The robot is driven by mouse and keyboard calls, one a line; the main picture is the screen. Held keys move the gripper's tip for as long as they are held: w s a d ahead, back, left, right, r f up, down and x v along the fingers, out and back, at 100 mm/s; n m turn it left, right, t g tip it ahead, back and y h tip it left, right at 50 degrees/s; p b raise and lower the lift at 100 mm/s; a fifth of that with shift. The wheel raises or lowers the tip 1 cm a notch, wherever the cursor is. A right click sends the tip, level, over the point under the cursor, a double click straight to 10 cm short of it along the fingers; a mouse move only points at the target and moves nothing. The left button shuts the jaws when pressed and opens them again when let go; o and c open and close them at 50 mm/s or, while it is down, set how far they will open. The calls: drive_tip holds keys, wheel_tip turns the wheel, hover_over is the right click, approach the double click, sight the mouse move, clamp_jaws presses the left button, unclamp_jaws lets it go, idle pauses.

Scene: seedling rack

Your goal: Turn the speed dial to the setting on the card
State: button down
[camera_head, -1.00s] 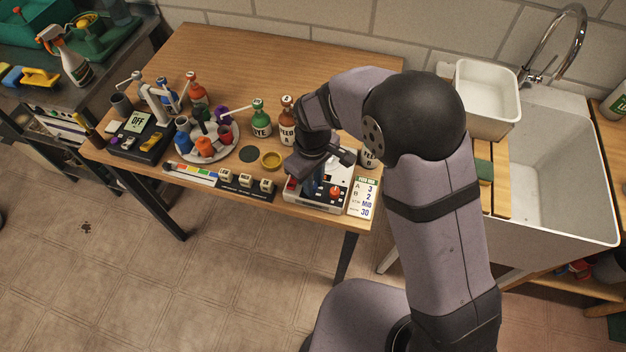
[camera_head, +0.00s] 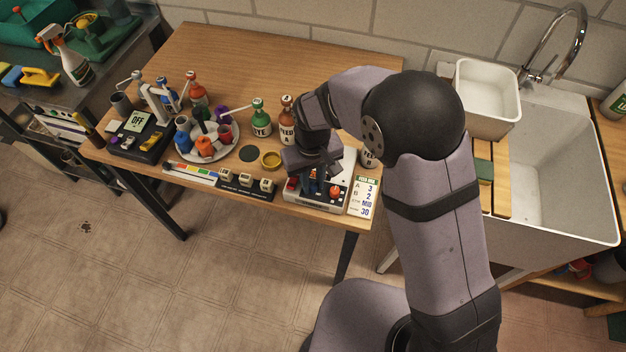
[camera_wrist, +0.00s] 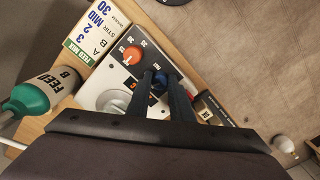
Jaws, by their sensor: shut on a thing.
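The white card (camera_head: 362,198) reads A 3, B 2, STIR MID and a bottom line of 30; it also shows in the wrist view (camera_wrist: 95,28). Beside it is the mixer unit (camera_head: 308,208) with a dark control panel. My gripper (camera_wrist: 160,88) points down over the panel, with its fingers shut on a blue knob (camera_wrist: 158,82). The fingers hide most of this knob, so its pointer cannot be read. An orange dial (camera_wrist: 132,56) with numbers such as 30 and 35 sits next to the fingers, untouched.
A round metal plate (camera_wrist: 115,101) lies on the unit close to the gripper. Feed bottle B (camera_wrist: 30,99) stands nearby. A strip with small cream blocks (camera_head: 245,181) and a round tray of bottles (camera_head: 227,148) are to the left. The back of the table is clear.

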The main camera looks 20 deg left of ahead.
sight(312, 184)
drive_tip(key=m, duration=0.6)
drive_tip(key=shift+w+a+m, duration=0.1)
drive_tip(key=shift+m, duration=0.3)
idle(0.3)
drive_tip(key=c, duration=1.6)
unclamp_jaws()
drive_tip(key=shift+o, duration=0.2)
drive_tip(key=shift+r, duration=0.1)
drive_tip(key=shift+r+b, duration=1.1)
drive_tip(key=shift+r, duration=2.5)
